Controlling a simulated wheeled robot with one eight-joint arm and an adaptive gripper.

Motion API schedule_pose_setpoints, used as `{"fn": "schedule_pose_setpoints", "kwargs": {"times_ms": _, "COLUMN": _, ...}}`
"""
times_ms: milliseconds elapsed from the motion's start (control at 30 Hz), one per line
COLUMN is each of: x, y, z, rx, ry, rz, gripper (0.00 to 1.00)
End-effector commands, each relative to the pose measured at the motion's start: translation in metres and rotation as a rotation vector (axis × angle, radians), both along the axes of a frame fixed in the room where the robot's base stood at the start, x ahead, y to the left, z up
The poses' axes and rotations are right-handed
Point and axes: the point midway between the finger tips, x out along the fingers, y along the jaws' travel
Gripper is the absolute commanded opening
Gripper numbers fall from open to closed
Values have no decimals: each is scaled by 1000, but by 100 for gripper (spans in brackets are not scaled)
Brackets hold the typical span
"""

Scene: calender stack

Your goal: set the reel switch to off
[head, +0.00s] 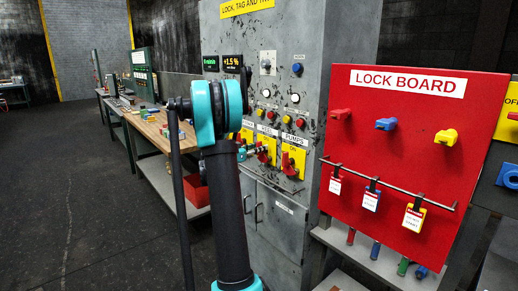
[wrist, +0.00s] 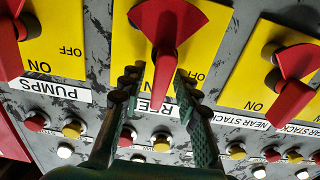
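The reel switch is a red handle (head: 263,154) on a yellow plate. In the wrist view, which is upside down, the red handle (wrist: 165,45) points down the picture toward the REEL label (wrist: 160,106) and the partly covered ON mark. The OFF mark shows to the right of the handle. My gripper (wrist: 158,80) is open, one finger on each side of the handle's narrow end, with gaps visible; I see no clear contact. In the head view my arm partly hides the panel, and the gripper is small beside the reel plate.
The pumps switch (wrist: 8,45) and the near-stack switch (wrist: 293,85) flank the reel switch closely. Buttons and lamps (wrist: 160,145) line the panel. A red lock board (head: 410,135) with locks and tags stands right. A workbench (head: 150,128) is left, beside open floor.

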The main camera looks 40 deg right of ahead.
Motion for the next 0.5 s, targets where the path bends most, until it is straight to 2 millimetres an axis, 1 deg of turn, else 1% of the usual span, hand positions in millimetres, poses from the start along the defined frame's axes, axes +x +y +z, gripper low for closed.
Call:
{"fn": "schedule_pose_setpoints", "kwargs": {"times_ms": 33, "x": 0, "y": 0, "z": 0, "rx": 0, "ry": 0, "rz": 0, "gripper": 22}}
{"fn": "schedule_pose_setpoints", "kwargs": {"times_ms": 200, "x": 0, "y": 0, "z": 0, "rx": 0, "ry": 0, "rz": 0, "gripper": 1}}
{"fn": "schedule_pose_setpoints", "kwargs": {"times_ms": 233, "x": 0, "y": 0, "z": 0, "rx": 0, "ry": 0, "rz": 0, "gripper": 0}}
{"fn": "schedule_pose_setpoints", "kwargs": {"times_ms": 500, "x": 0, "y": 0, "z": 0, "rx": -1, "ry": 8, "rz": 0, "gripper": 0}}
